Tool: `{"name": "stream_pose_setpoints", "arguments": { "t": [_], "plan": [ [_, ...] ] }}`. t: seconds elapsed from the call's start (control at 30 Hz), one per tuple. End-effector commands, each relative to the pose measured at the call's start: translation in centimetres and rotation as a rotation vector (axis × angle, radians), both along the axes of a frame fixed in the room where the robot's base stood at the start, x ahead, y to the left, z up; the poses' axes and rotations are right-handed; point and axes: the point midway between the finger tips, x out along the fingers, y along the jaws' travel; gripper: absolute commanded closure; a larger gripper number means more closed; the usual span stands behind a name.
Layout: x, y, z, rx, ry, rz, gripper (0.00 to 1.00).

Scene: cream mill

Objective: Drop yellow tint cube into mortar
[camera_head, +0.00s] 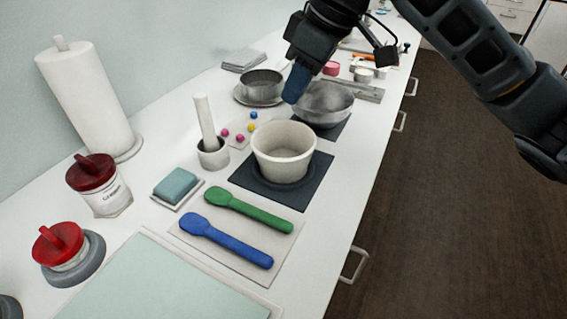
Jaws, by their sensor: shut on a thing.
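The mortar (268,161) is a wide cream-white bowl, upright on a dark square mat; the part of its inside that shows looks empty. A small yellow cube (251,127) lies among pink and blue ones on a pale sheet left of the mortar. My gripper (295,92) points down with dark blue fingers, above and behind the mortar, next to the grey metal bowl's left rim in the picture. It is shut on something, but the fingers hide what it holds. It is apart from the yellow cube on the sheet.
A white pestle (204,122) stands in a metal cup (213,156) left of the mortar. A grey metal bowl (328,104) is behind it. Green (250,210) and blue (226,240) spoons lie in front. Red-lidded jars (100,190) and a paper roll (88,100) stand at left.

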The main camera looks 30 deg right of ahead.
Motion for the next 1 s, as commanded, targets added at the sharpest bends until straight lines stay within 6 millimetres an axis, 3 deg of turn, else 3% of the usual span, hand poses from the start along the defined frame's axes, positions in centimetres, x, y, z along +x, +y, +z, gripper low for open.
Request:
{"name": "stream_pose_setpoints", "arguments": {
  "t": [0.1, 0.4, 0.43, 0.73, 1.0],
  "plan": [
    [0.01, -0.04, -1.28, -0.002, 0.0, -0.001, 1.0],
    [0.02, -0.01, -1.32, -0.001, 0.0, 0.0, 1.0],
    [0.02, -0.01, -1.32, -0.001, 0.0, 0.0, 0.89],
    [0.02, -0.01, -1.32, -0.001, -0.001, 0.0, 0.6],
    [-0.01, -0.04, -1.17, -0.001, -0.001, 0.0, 0.6]
  ]
}}
